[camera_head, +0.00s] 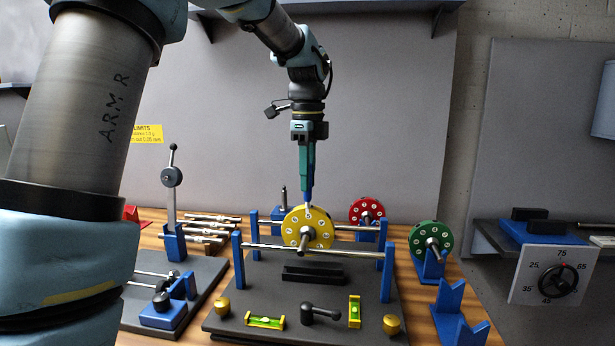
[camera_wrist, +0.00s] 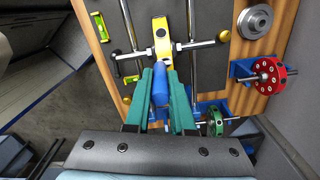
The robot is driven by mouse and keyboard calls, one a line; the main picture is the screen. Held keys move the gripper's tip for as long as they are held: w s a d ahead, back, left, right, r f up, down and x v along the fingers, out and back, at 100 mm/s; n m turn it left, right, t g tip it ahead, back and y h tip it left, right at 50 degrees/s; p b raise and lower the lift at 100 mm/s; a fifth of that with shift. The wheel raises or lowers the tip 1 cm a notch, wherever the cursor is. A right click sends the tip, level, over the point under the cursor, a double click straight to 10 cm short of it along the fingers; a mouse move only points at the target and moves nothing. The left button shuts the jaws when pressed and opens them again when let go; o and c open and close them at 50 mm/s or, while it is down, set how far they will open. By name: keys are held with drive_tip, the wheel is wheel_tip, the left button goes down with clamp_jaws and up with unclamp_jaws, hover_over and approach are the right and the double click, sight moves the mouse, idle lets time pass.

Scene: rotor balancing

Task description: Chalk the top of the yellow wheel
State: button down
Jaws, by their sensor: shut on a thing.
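The yellow wheel (camera_head: 321,224) sits upright on a steel shaft that lies across two rails between blue posts. In the wrist view the wheel (camera_wrist: 162,44) shows nearly edge-on beyond my fingers. My gripper (camera_head: 307,187) points straight down above the wheel, its green fingers shut on a blue chalk holder (camera_head: 308,196). The holder also shows between the fingers in the wrist view (camera_wrist: 160,88). Its pale tip overlaps the wheel's upper rim in the head view; I cannot tell whether it touches.
A red wheel (camera_head: 367,211) and a green wheel (camera_head: 431,239) stand on blue holders to the right. A dial gauge post (camera_head: 171,195) stands at left. The dark base plate (camera_head: 330,313) carries spirit levels and yellow knobs. A control dial box (camera_head: 553,276) is far right.

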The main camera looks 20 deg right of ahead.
drive_tip(key=shift+r+p, duration=3.35)
drive_tip(key=shift+r, duration=0.2)
drive_tip(key=shift+f, duration=0.1)
